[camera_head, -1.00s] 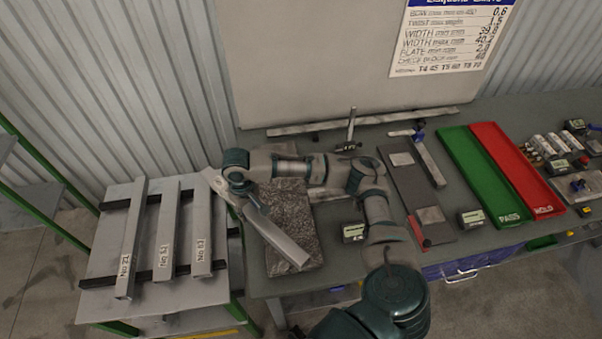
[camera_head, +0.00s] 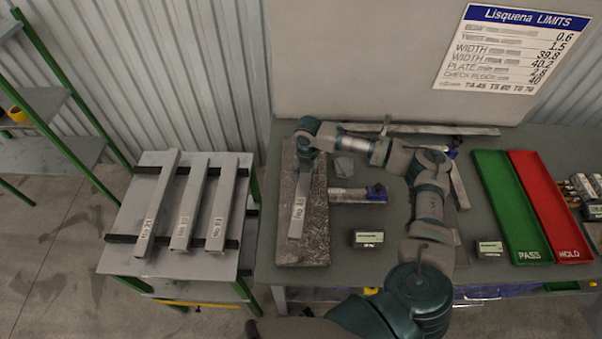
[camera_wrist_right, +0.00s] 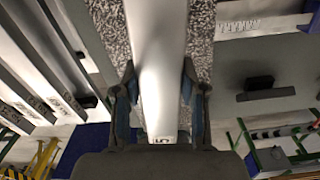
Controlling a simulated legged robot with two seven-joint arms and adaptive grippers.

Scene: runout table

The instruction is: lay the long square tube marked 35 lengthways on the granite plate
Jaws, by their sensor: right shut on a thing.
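The long square tube (camera_head: 299,207) is light grey, with a small label near its front end that is hard to read. It lies along the length of the dark speckled granite plate (camera_head: 287,251), within its outline. I cannot tell whether it touches the plate. My right gripper (camera_head: 311,150) is at the tube's far end. In the right wrist view its fingers (camera_wrist_right: 159,88) are shut on both sides of the tube (camera_wrist_right: 158,45), with the granite (camera_wrist_right: 108,25) behind it. My left gripper is not in view.
Three labelled tubes (camera_head: 187,205) lie on a side stand at the left. A blue-ended tool (camera_head: 358,194) and a small display box (camera_head: 368,238) are right of the plate. The green PASS tray (camera_head: 505,200) and red HOLD tray (camera_head: 550,205) are further right.

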